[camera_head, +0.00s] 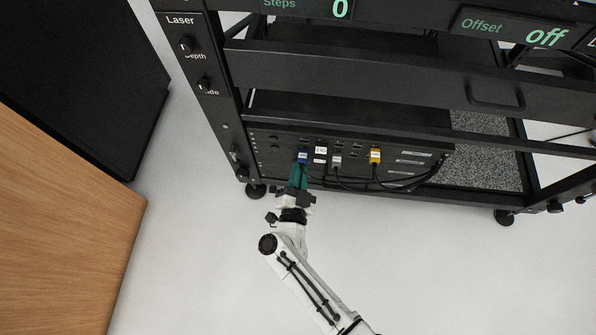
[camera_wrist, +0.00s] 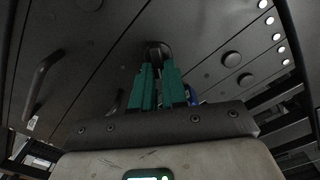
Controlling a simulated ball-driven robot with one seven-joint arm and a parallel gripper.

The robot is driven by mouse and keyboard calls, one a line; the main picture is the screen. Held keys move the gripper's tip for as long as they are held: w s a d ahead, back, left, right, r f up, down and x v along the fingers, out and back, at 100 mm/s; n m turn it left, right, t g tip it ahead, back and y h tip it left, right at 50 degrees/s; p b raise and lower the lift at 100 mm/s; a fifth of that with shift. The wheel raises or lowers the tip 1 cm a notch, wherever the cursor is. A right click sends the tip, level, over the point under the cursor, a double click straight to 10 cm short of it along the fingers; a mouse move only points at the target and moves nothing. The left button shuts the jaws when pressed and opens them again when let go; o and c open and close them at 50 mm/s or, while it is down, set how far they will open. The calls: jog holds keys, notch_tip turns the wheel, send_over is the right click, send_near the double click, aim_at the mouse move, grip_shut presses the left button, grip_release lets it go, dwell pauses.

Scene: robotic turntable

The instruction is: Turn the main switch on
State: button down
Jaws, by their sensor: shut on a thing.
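A black knob (camera_wrist: 158,50) sits on the dark panel in the wrist view. It may be the main switch, but no label on it is readable. My gripper (camera_wrist: 159,68) has its two green fingers around this knob, one on each side. It is shut on it. The fingers hide part of the knob. In the head view my gripper (camera_head: 298,172) reaches the low front panel (camera_head: 400,156) of the black rack. There the fingers hide the knob. I cannot tell whether the switch is on or off.
A blue plug (camera_head: 303,156), a grey plug (camera_head: 336,161) and a yellow plug (camera_head: 375,155) with hanging black cables sit close by. Two round knobs (camera_wrist: 231,58) and a bar handle (camera_wrist: 42,84) stick out of the panel. A wooden surface (camera_head: 60,230) stands left; the floor between is clear.

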jog(key=m+b, duration=0.1)
jog(key=m, duration=0.2)
jog(key=m+b, duration=0.1)
jog(key=m, duration=0.3)
jog(key=f+m+b, duration=0.1)
jog(key=m, duration=0.2)
jog(key=shift+d+m, duration=0.25)
jog(key=shift+m, duration=0.35)
jog(key=c, duration=1.2)
grip_release()
jog(key=shift+o, duration=0.2)
jog(key=s+p, duration=0.2)
jog(key=s, duration=0.8)
jog(key=shift+s+a+p, duration=0.2)
jog(key=shift+s+p, duration=0.15)
jog(key=shift+s, duration=0.05)
